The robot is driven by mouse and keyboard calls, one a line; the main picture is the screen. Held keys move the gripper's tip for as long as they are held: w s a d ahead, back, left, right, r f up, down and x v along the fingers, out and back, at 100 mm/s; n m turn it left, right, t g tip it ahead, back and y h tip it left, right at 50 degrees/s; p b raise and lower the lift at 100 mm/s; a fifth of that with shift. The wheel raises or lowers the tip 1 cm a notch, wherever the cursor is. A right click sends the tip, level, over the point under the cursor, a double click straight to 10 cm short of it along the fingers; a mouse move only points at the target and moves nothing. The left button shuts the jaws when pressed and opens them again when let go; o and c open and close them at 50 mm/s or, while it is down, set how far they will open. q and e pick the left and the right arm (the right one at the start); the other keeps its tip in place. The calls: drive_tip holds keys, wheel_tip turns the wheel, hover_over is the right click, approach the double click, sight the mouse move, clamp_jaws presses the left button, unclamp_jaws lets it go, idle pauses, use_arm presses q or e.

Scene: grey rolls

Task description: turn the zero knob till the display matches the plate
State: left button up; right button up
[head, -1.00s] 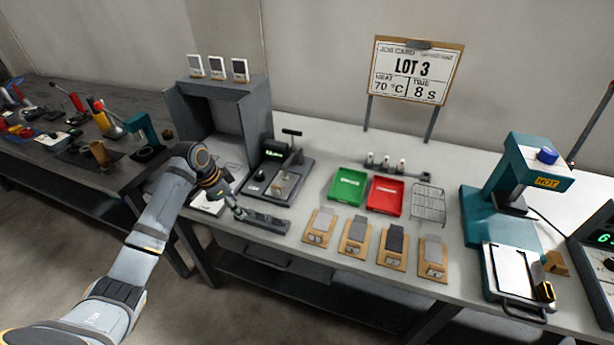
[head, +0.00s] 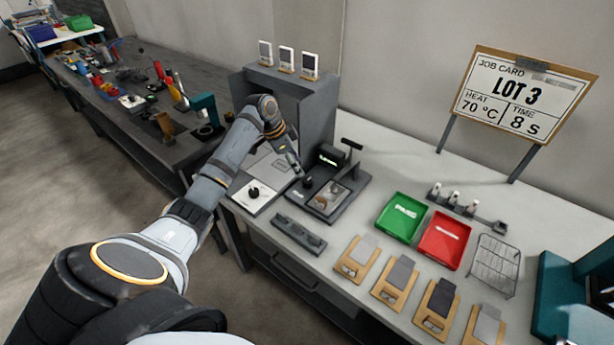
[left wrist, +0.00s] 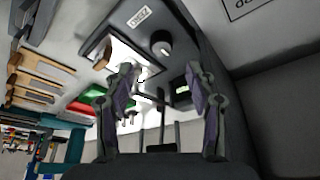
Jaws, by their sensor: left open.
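The dark gauge (head: 352,186) stands on the bench, with a small lit green display (head: 331,157) whose figures are too small to read. Its black zero knob (head: 307,182) is at its left front corner. In the left wrist view the knob (left wrist: 161,43) sits beside a ZERO label (left wrist: 139,17), and the display (left wrist: 180,86) is partly covered by a finger. My left gripper (head: 295,165) is open, just above and beside the knob; its fingers (left wrist: 160,75) point toward the gauge with nothing between them. I cannot make out a plate with a reading. My right gripper is out of view.
A grey block rack (head: 299,233) is in front. Green (head: 387,222) and red (head: 432,252) trays are right. A grey booth (head: 318,112) stands behind; a job card (head: 520,97) is at back right.

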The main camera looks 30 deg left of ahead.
sight(308, 180)
use_arm(q)
drive_tip(key=x, duration=0.8)
drive_tip(key=shift+w, duration=0.15)
drive_tip(key=shift+a, duration=0.1)
drive_tip(key=shift+c, duration=0.2)
drive_tip(key=c, duration=1.1)
drive_tip(key=shift+r+p, duration=0.1)
drive_tip(key=shift+p, duration=0.55)
drive_tip(key=n+y+p, duration=0.1)
drive_tip(key=n+p, duration=0.3)
drive_tip(key=p, duration=0.1)
drive_tip(key=n+t+y+p, duration=0.1)
drive_tip(key=n+y+p, duration=0.1)
drive_tip(key=n+p, duration=0.2)
drive_tip(key=shift+d+r+p, duration=0.15)
drive_tip(key=shift+d+p, duration=0.05)
drive_tip(key=shift+p, duration=0.65)
drive_tip(key=shift+f+n+y+p, duration=0.1)
drive_tip(key=shift+n+y+p, duration=0.25)
drive_tip(key=shift+n+p, duration=0.45)
drive_tip(key=shift+f+n+y+p, duration=0.15)
drive_tip(key=shift+n+y+p, duration=0.25)
drive_tip(key=shift+n, duration=0.7)
